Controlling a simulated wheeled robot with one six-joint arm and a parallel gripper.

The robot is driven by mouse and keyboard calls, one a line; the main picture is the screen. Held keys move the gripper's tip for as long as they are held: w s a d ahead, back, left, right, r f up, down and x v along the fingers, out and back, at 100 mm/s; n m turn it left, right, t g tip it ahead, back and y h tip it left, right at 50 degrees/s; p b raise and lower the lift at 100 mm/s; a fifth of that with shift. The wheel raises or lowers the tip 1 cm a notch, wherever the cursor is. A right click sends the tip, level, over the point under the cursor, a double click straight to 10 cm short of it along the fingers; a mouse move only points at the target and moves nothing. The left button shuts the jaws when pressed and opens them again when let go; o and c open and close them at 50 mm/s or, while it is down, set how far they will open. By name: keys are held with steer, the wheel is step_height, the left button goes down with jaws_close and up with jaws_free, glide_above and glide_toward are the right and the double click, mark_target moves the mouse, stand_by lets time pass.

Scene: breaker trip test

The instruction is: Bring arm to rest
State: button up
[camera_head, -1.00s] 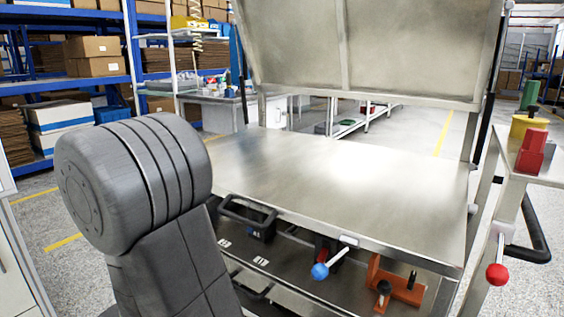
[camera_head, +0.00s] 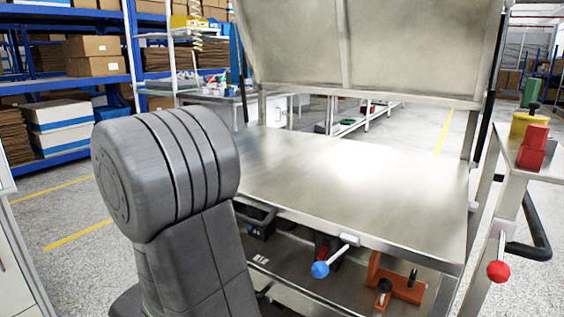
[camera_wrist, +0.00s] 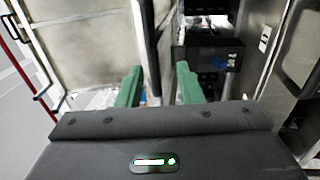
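My gripper (camera_wrist: 157,82) shows in the wrist view as two green fingers standing apart with a gap between them. It is open, and I see nothing held in it. In the head view my grey arm link stands at the left and covers part of the metal bench (camera_head: 340,190); the gripper is out of that view. A black box with a blue mark (camera_wrist: 212,60) shows just beyond the right finger in the wrist view. In the head view a black box with a handle (camera_head: 258,222) is partly hidden behind my arm.
The benchtop is bare under a raised metal lid (camera_head: 370,50). A blue-knobbed lever (camera_head: 320,269) sticks out at the front. An orange bracket (camera_head: 405,288) is on the lower shelf. A red-knobbed lever (camera_head: 498,271) and a red block (camera_head: 534,148) are on the right stand.

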mark_target(238, 217)
steer(key=b+x, duration=0.1)
steer(key=x, duration=0.5)
steer(key=shift+w+d, duration=0.25)
steer(key=shift+w, duration=0.1)
steer(key=shift+r, duration=0.95)
